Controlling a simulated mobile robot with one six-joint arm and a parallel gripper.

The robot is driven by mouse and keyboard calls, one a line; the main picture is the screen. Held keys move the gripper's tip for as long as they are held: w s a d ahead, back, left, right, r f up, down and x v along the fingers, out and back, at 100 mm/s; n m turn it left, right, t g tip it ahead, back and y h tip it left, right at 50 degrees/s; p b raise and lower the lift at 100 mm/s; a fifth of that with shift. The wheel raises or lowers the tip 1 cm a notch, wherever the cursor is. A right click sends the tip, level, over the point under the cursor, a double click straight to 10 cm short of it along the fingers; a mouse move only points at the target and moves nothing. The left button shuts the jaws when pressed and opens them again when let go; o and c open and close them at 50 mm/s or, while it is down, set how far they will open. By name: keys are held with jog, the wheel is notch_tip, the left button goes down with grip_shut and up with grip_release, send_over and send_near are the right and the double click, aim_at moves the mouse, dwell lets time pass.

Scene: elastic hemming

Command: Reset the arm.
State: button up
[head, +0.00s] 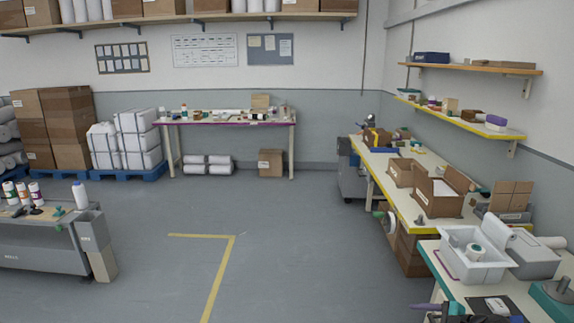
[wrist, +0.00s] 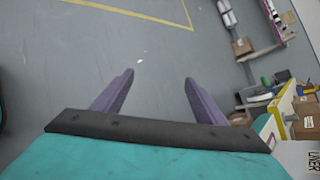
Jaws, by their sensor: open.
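My gripper (wrist: 157,92) shows in the wrist view with its two purple fingers spread apart. Nothing is between the fingers, and the grey floor lies beyond them. In the head view a purple finger of my gripper (head: 426,307) shows at the bottom edge, right of the middle, in front of the nearest bench. The rest of my arm is mostly out of the head view.
A bench (head: 432,250) at the lower right holds a white tray (head: 472,271). A yellow-edged bench (head: 402,206) with cardboard boxes stands behind it. A grey cart (head: 40,254) stands at left. The floor (head: 290,240) in the middle is clear, with yellow lines.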

jog(key=s+a+f+n+g+h, duration=0.25)
jog(key=a+f+n, duration=0.25)
jog(key=a+n, duration=0.3)
jog(key=s+a+f+n+g+h, duration=0.25)
jog(key=a+f+n, duration=0.3)
jog(key=a, duration=0.45)
jog(key=s+a+f+n+g+h, duration=0.2)
jog(key=s+a+f+n+g, duration=0.2)
jog(key=a+n, duration=0.45)
jog(key=s+f+g, duration=0.2)
jog(key=s+f, duration=0.7)
jog(key=s, duration=0.3)
jog(key=s+f+g, duration=0.3)
jog(key=s+f, duration=0.5)
jog(key=s, duration=0.5)
jog(key=shift+s+f+m+g, duration=0.25)
jog(key=shift+f+m+g, duration=0.05)
jog(key=shift+f, duration=0.1)
jog(key=shift+d, duration=0.1)
